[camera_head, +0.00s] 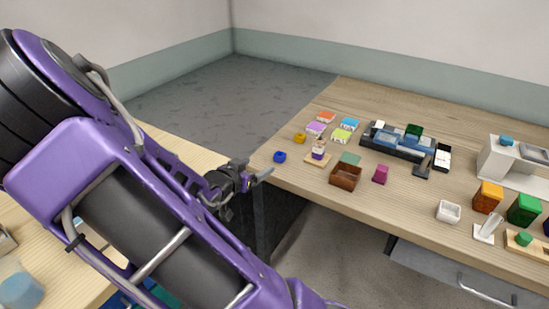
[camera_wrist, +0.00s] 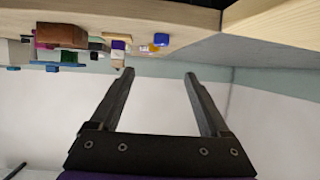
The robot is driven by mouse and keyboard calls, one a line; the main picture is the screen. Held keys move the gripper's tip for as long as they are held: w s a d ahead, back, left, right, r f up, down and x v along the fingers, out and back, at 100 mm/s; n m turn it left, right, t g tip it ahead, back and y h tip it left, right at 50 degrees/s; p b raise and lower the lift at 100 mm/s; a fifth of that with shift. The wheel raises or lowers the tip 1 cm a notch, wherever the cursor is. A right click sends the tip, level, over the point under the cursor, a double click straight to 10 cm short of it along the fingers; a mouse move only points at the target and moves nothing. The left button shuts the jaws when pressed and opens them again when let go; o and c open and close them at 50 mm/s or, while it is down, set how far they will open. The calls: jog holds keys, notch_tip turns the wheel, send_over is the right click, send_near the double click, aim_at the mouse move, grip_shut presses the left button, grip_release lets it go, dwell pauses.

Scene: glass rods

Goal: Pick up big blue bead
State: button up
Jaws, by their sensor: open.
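The big blue bead (camera_head: 280,156) sits on the wooden table near its left corner. It also shows in the wrist view (camera_wrist: 161,39), at the top and just beyond the fingertips' line, with the scene upside down. My gripper (camera_head: 259,177) is by the table's left edge, to the left of and nearer than the bead. In the wrist view my gripper (camera_wrist: 159,75) has its two dark fingers wide apart with nothing between them. The bead is apart from the fingers.
A yellow bead (camera_head: 299,138) lies behind the blue one. A brown box (camera_head: 345,176), a small stand with stacked beads (camera_head: 317,155) and coloured packets (camera_head: 342,136) stand to the right. A gap separates this table from the one under my arm.

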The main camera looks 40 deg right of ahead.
jog(key=b, duration=0.3)
send_near(279, 156)
jog(key=x, duration=0.5)
jog(key=shift+w+d+r, duration=0.15)
jog(key=shift+w, duration=0.05)
jog(key=b+x, duration=0.1)
jog(key=x, duration=0.4)
jog(key=shift+b, duration=0.35)
grip_shut()
